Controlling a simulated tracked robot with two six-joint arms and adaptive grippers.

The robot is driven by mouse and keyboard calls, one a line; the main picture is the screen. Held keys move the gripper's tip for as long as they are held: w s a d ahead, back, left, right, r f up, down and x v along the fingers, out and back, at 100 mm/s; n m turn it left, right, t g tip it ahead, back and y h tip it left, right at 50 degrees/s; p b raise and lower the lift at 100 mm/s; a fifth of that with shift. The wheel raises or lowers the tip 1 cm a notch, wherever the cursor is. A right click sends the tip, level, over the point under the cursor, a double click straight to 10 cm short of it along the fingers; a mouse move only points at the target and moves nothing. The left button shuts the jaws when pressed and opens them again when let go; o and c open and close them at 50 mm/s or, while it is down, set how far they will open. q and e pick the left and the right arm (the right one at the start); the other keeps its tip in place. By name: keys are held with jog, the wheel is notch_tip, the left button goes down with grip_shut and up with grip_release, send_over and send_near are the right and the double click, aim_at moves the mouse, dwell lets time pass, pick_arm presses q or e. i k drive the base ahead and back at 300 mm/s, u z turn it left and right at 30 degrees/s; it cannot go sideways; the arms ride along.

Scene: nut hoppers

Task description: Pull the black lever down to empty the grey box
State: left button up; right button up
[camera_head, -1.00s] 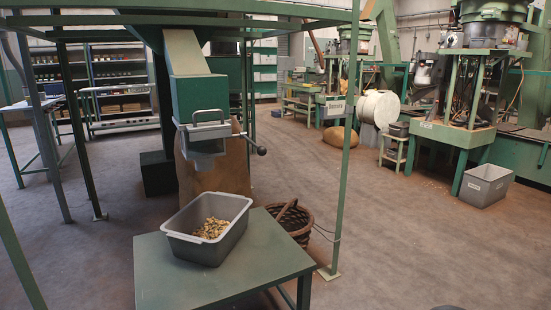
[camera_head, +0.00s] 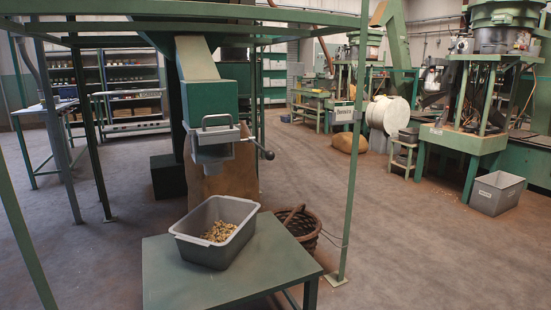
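A grey box (camera_head: 212,153) hangs under a green hopper (camera_head: 209,103) and a sloped chute. A grey handle loop (camera_head: 217,122) is on its front. The black lever (camera_head: 262,149) sticks out from the box's right side, slanting slightly down to a round black knob. Below stands a grey bin (camera_head: 207,250) on a green table (camera_head: 262,262), with a heap of nuts (camera_head: 219,231) in it. Neither of my grippers is in view.
A wicker basket (camera_head: 299,225) stands on the floor behind the table. A thin green post (camera_head: 352,170) rises right of it. Green machines stand at the right, with another grey bin (camera_head: 496,193) on the floor. The floor at the right middle is open.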

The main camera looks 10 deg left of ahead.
aim_at(270, 155)
jog(key=z, duration=0.1)
jog(key=i, duration=1)
jog(key=u, duration=0.1)
